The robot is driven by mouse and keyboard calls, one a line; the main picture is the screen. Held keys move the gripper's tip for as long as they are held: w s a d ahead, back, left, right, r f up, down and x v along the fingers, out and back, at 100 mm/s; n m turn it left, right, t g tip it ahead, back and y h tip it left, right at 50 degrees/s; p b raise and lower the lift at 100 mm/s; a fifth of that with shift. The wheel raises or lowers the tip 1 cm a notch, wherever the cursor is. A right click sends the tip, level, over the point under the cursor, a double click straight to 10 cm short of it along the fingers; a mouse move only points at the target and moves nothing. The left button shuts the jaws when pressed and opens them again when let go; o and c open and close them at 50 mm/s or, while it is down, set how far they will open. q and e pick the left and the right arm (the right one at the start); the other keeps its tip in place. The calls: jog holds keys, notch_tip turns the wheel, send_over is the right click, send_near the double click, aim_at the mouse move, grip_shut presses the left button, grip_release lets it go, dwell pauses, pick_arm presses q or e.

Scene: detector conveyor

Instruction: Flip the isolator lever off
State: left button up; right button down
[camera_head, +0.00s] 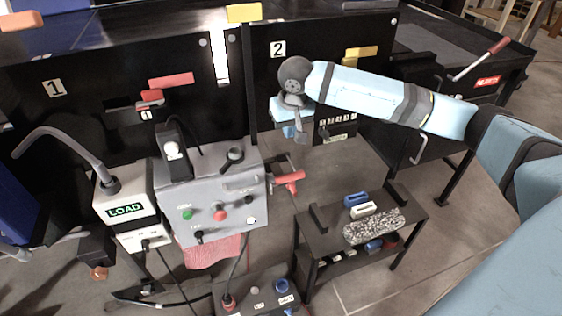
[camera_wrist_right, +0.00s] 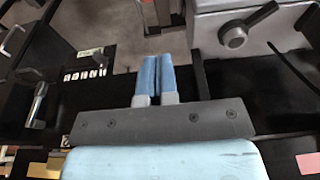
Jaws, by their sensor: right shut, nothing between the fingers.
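A grey control box (camera_head: 210,205) stands left of centre in the head view, with green and red buttons on its front. A red-handled lever (camera_head: 290,181) sticks out from its right side; I take this as the isolator lever. A dark rotary handle (camera_head: 235,156) is on top of the box; it also shows in the wrist view (camera_wrist_right: 240,34). My right gripper (camera_head: 301,138) is above and slightly right of the red lever, apart from it. Its blue fingers (camera_wrist_right: 154,78) are together and empty in the wrist view. My left gripper is not in view.
Black cabinets marked 1 (camera_head: 54,87) and 2 (camera_head: 278,48) stand behind. A box reading LOAD (camera_head: 126,208) is left of the control box, with cables. A low dark bench (camera_head: 325,238) holding small parts stands at lower right. Floor shows between them.

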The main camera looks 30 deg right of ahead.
jog(key=shift+s+r, duration=0.1)
dwell(0.3)
send_over(282, 177)
jog(key=w+d, duration=0.3)
notch_tip(282, 177, down, 9)
jog(key=shift+s+a+f+p, duration=0.1)
jog(key=shift+s+f+p, duration=0.45)
jog(key=shift+f, duration=0.5)
jog(key=shift+s+a+f+p, duration=0.1)
jog(key=shift+s+f+p, duration=0.2)
jog(key=shift+s+f, duration=0.6)
jog(key=shift+w+f, duration=0.15)
jog(key=shift+w, duration=0.05)
